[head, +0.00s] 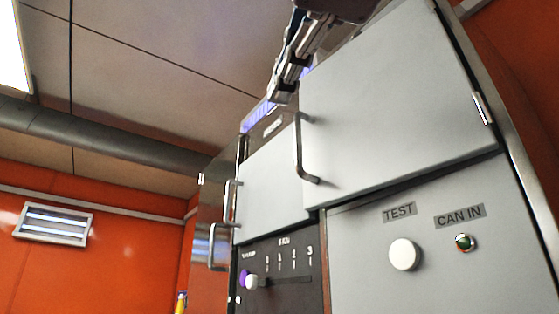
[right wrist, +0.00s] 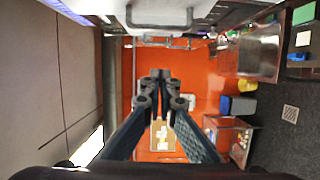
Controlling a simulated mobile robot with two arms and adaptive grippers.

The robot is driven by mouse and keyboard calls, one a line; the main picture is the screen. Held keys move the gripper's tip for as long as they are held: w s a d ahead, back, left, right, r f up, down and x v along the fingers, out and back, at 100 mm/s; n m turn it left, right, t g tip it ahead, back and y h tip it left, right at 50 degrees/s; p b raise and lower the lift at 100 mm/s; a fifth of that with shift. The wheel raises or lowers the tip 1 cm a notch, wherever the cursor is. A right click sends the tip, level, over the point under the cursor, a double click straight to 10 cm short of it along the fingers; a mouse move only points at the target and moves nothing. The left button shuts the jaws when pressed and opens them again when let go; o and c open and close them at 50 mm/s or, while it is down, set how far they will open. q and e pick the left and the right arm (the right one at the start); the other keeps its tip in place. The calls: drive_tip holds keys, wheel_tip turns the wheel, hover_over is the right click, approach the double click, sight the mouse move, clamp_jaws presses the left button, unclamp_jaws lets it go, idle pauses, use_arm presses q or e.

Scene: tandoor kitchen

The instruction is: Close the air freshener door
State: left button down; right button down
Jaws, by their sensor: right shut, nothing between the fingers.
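A large light grey door (head: 400,105) with a metal handle (head: 300,150) on its left edge sits above the panel marked TEST and CAN IN. Its hinge (head: 483,108) is on the right. Its lower left corner sticks out past the panel below, so it looks slightly ajar. No label on it names the air freshener. My right gripper (head: 283,90) is shut and empty, up at the door's upper left edge; contact is unclear. In the right wrist view the fingers (right wrist: 160,76) are together, and a handle (right wrist: 160,18) on a pale door shows above them. My left gripper is not in view.
A smaller grey door (head: 272,187) with its own handle (head: 231,203) is to the left, above a black slider panel (head: 285,270). A white knob (head: 405,254) and a green indicator (head: 465,242) are below the large door. A grey pipe (head: 100,135) runs along the ceiling.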

sight(299, 143)
drive_tip(key=w+p, duration=0.2)
drive_tip(key=w, duration=0.1)
drive_tip(key=w+d+p, duration=0.1)
drive_tip(key=w+p, duration=0.1)
drive_tip(key=w, duration=0.1)
drive_tip(key=w+d+p, duration=0.1)
drive_tip(key=w+p, duration=0.1)
drive_tip(key=w, duration=0.1)
drive_tip(key=shift+r, duration=0.2)
drive_tip(key=shift+w+f+b, duration=0.35)
drive_tip(key=shift+w+b, duration=0.3)
drive_tip(key=shift+b, duration=0.45)
drive_tip(key=shift+w+d+b, duration=0.4)
drive_tip(key=shift+w+b, duration=0.2)
drive_tip(key=shift+w, duration=0.1)
drive_tip(key=shift+w+d+r, duration=0.25)
drive_tip(key=shift+w, duration=0.25)
drive_tip(key=shift+s, duration=0.1)
